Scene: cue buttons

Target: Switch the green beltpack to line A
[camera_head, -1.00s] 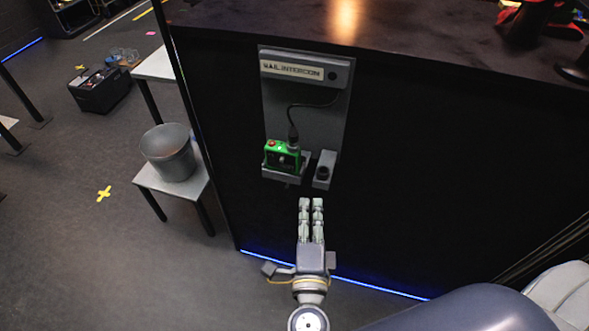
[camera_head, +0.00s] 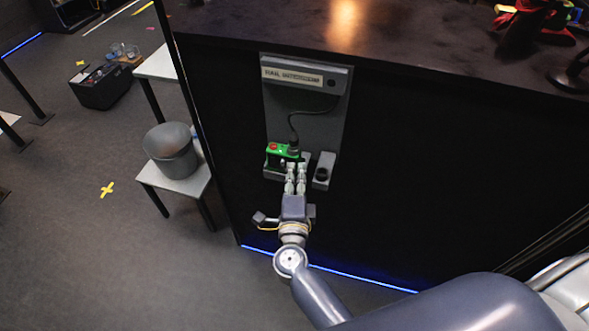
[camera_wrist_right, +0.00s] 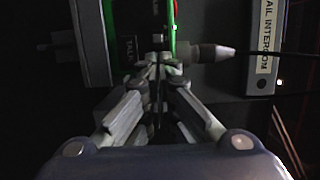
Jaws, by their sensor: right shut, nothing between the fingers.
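The green beltpack (camera_head: 273,149) sits in a grey holder on the rail intercom panel (camera_head: 315,127), with a black cable plugged into its top. My right gripper (camera_head: 296,168) is shut and empty, with its fingertips at the front of the beltpack, covering part of it. In the right wrist view the beltpack's dark face with green edges (camera_wrist_right: 173,17) lies just beyond the closed fingertips (camera_wrist_right: 157,62). A small switch and a "TALK" label show on that face. I cannot tell whether the fingertips touch it. My left gripper is out of view.
A grey block with a dark round hole (camera_head: 323,171) is right of the beltpack holder. The dark counter top (camera_head: 420,40) overhangs above the panel. A grey bucket (camera_head: 171,152) stands on a small white table at left. The floor in front is open.

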